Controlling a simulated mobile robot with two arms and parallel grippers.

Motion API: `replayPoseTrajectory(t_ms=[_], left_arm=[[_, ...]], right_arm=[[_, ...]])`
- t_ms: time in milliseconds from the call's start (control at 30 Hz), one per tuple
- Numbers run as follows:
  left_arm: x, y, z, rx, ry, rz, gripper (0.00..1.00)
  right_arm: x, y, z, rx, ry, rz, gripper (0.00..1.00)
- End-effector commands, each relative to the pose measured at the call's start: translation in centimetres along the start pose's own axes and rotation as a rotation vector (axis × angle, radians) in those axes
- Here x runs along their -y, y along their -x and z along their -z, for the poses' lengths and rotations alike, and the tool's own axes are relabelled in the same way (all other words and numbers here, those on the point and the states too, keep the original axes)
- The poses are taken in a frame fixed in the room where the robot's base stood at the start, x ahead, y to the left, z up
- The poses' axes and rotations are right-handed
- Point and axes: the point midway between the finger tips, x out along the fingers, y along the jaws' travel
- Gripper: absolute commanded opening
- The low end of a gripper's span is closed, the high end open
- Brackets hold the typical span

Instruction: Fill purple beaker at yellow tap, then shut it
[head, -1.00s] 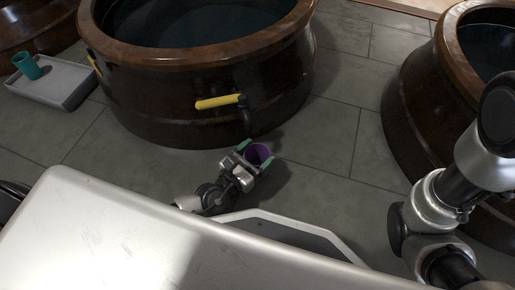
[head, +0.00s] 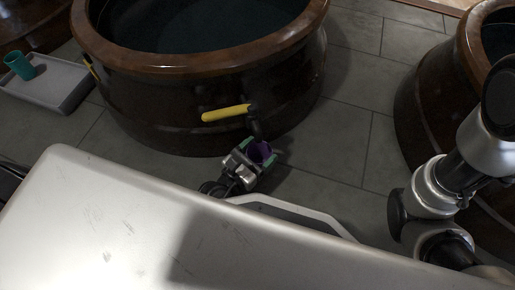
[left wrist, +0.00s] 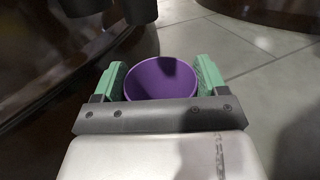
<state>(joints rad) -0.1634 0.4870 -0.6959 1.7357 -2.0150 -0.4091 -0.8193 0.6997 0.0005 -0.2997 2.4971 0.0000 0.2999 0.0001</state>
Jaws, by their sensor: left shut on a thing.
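The purple beaker (head: 258,150) is held between the green fingertips of my left gripper (head: 257,158), just below the yellow tap's spout. In the left wrist view the beaker (left wrist: 160,80) is upright with its open mouth showing, and my left gripper (left wrist: 158,84) is shut on it. A shadow lies inside it; I see no clear water. The yellow tap (head: 227,113) has its handle lying sideways to the left of a dark spout (head: 257,131) on the large brown jar (head: 200,110). Dark cylinders, perhaps the spout, hang at the top of the left wrist view. My right gripper is not visible.
A grey tray (head: 55,92) with a teal cup (head: 20,66) lies at the left. Another brown jar (head: 432,105) stands at the right, behind my right arm. Tiled floor (head: 345,130) is open between the jars.

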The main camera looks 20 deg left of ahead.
Motion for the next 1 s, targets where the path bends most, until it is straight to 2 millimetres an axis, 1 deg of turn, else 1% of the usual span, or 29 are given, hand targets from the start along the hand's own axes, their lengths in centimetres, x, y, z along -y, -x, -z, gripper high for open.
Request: replayPoseTrajectory(t_ms=[133, 567, 833, 867, 1000], left_arm=[[0.03, -0.31, 0.33, 0.001, 0.000, -0.003, 0.43], [0.02, -0.34, 0.45, 0.001, 0.000, -0.004, 0.43], [-0.01, -0.34, 0.89, 0.001, -0.001, -0.004, 0.43], [0.00, -0.34, 0.91, 0.001, -0.001, -0.004, 0.74], [0.01, -0.33, 0.89, 0.001, 0.000, -0.004, 0.95]], right_arm=[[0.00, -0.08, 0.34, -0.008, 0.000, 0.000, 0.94], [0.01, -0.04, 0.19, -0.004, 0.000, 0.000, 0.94], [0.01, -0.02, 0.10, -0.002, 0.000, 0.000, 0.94], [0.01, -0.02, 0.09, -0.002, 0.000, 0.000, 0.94], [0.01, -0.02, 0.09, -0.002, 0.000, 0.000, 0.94]])
